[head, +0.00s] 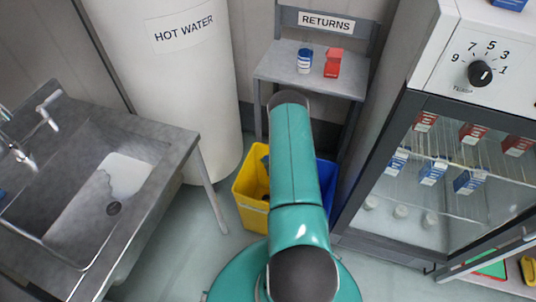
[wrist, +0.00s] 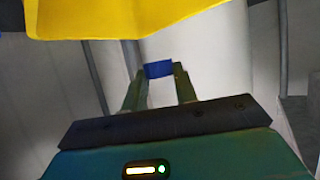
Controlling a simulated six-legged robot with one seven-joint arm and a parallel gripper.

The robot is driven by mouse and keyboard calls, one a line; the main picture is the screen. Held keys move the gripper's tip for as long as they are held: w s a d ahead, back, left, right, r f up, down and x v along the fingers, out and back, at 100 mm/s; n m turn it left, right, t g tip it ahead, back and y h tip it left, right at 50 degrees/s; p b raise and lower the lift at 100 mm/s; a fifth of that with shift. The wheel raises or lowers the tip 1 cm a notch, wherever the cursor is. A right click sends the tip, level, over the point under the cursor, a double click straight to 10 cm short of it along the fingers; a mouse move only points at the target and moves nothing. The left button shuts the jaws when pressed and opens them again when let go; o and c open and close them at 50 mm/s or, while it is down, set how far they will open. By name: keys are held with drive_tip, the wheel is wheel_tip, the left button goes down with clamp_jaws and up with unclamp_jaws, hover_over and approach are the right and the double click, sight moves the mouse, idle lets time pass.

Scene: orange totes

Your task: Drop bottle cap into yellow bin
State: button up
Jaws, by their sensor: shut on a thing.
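The yellow bin (head: 246,187) stands on the floor in the middle of the head view, partly hidden behind my teal arm. Its yellow wall (wrist: 120,18) also fills the top of the wrist view. My gripper (wrist: 161,76) is shut on a small blue bottle cap (wrist: 158,69), held between the fingertips. In the wrist view the cap appears just below the yellow edge. In the head view my arm hides most of the gripper and the cap does not show, so I cannot tell its exact height over the bin.
A blue bin (head: 326,182) stands right of the yellow bin, partly behind my arm. Behind are a returns shelf (head: 275,68) with a can and a red carton, and a white hot water tank (head: 185,100). A sink (head: 60,215) is left, a glass-door cabinet (head: 400,215) right.

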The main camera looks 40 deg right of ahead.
drive_tip(key=shift+w+f, duration=0.1)
drive_tip(key=shift+f, duration=0.7)
drive_tip(key=o, duration=1)
drive_tip(key=v, duration=1.3)
drive_tip(key=shift+s+r, duration=0.25)
drive_tip(key=shift+s, duration=0.1)
